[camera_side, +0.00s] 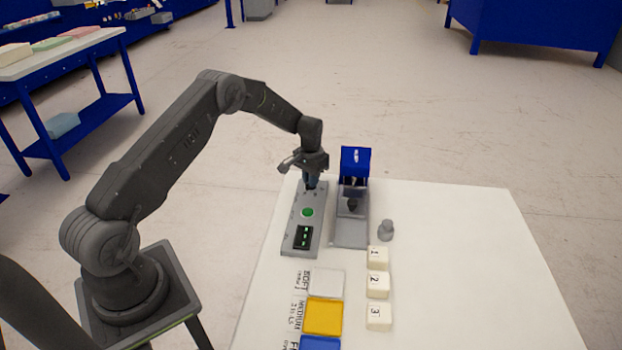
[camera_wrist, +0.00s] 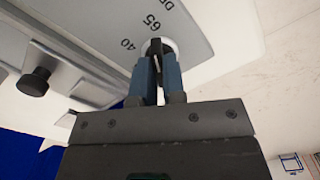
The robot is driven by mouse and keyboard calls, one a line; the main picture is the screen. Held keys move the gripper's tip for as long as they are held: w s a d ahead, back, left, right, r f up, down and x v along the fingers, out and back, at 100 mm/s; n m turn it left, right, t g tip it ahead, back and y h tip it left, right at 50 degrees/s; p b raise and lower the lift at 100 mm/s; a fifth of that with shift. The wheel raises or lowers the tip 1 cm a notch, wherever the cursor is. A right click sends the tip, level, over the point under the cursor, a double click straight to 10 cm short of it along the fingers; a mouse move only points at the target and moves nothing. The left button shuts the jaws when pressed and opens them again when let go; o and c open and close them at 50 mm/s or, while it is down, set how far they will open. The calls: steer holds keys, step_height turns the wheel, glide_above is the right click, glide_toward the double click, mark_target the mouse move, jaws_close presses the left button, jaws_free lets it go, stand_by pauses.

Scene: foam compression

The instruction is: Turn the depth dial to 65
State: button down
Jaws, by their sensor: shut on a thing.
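The depth dial (camera_wrist: 156,46) is a small dark knob on a pale round base, set in a grey plate with the printed numbers 40 and 65 beside it. The 65 is just above the knob in the wrist view and the 40 is to its upper left. My gripper (camera_wrist: 157,66) is shut on the knob, with one blue-grey finger on each side. Which number the knob points to is not clear. In the side view, my gripper (camera_side: 311,184) reaches down to the far end of the control panel (camera_side: 293,243) and hides the dial.
The panel has a green button (camera_side: 307,212) and a dark display (camera_side: 303,237). A blue and grey press (camera_side: 355,160) stands close at right, with a grey knobbed piece (camera_side: 386,231) beyond. Numbered blocks (camera_side: 378,285) and white, yellow (camera_side: 323,316) and blue pads lie nearer. The table's right side is clear.

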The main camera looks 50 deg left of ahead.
steer(key=c, duration=1.2)
jaws_free()
step_height(320, 180, up, 14)
